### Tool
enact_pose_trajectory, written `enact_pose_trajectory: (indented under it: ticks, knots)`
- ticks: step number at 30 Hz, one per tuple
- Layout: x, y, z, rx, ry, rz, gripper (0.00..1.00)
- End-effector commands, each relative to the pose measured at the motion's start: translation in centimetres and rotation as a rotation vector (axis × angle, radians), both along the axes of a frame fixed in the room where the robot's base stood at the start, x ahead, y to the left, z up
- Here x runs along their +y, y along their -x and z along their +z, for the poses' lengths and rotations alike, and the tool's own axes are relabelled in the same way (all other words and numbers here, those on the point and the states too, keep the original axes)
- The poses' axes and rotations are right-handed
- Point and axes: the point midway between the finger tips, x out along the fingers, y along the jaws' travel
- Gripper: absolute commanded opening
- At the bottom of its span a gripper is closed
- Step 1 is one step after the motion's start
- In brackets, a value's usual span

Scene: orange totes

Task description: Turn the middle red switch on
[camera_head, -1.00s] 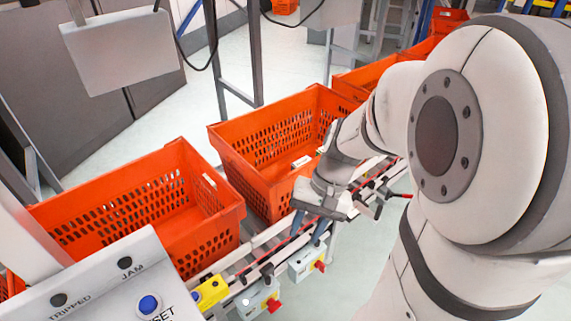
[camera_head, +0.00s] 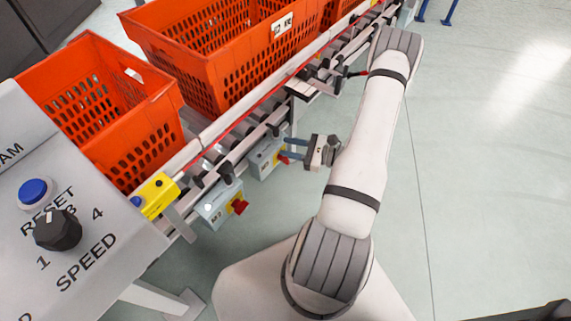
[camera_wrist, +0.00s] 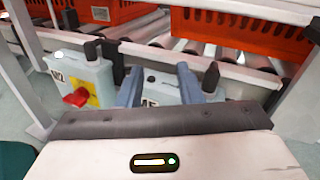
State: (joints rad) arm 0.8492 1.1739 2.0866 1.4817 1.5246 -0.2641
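Red switches sit on grey boxes along the conveyor's side. The near red switch (camera_head: 240,207) is on a yellow plate on its grey box (camera_head: 220,206); it also shows at left in the wrist view (camera_wrist: 76,98). The following red switch (camera_head: 284,158) is on another grey box (camera_head: 264,160), right at my fingers. Contact cannot be told.
Orange totes (camera_head: 110,118) stand on the roller conveyor (camera_head: 215,160). A yellow box with a blue button (camera_head: 155,195) is nearer. A sloped control panel (camera_head: 90,245) with a speed knob (camera_head: 57,230) is at left.

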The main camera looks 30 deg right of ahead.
Motion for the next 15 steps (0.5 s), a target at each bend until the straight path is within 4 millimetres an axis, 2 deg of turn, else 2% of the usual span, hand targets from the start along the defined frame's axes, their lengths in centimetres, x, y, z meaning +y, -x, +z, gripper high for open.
enact_pose_trajectory:
  ticks: [1,3,6,10,15]
  knots:
    - [-1.1,0.5,-3.6,0.017,-0.039,-0.079,0.33]
    - [-2.3,0.9,-6.4,0.031,-0.076,-0.173,0.33]
    - [-3.5,1.5,-9.4,0.046,-0.111,-0.275,0.33]
    - [-4.4,2.1,-11.4,0.055,-0.135,-0.348,0.33]
    - [-4.2,1.3,-11.9,0.058,-0.138,-0.367,0.33]
